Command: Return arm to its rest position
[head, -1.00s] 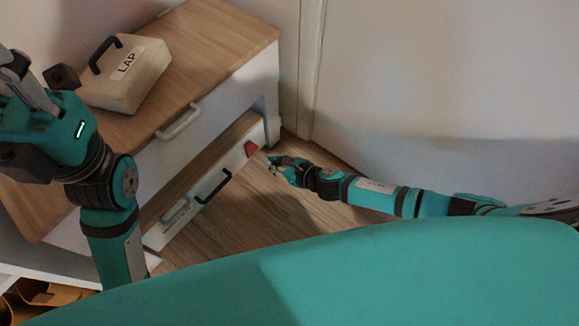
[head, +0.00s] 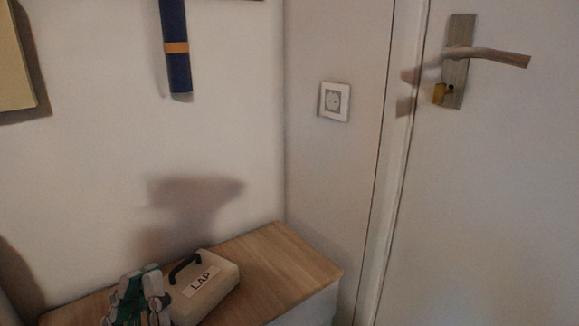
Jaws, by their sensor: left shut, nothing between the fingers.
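My left gripper (head: 142,298) shows at the bottom left of the head view, in front of the left side of a cream case. Its fingers are shut with nothing between them. The case (head: 207,289), with a black handle and a label reading LAP, sits on the wooden top of a dresser (head: 285,262). Whether the gripper touches the case I cannot tell. The rest of my left arm is below the picture. My right gripper and arm are out of view.
A white door with a metal handle (head: 485,55) stands at the right. A wall socket (head: 334,101) is beside it. A dark blue hanging object (head: 175,50) is on the wall above the dresser. The dresser top right of the case is clear.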

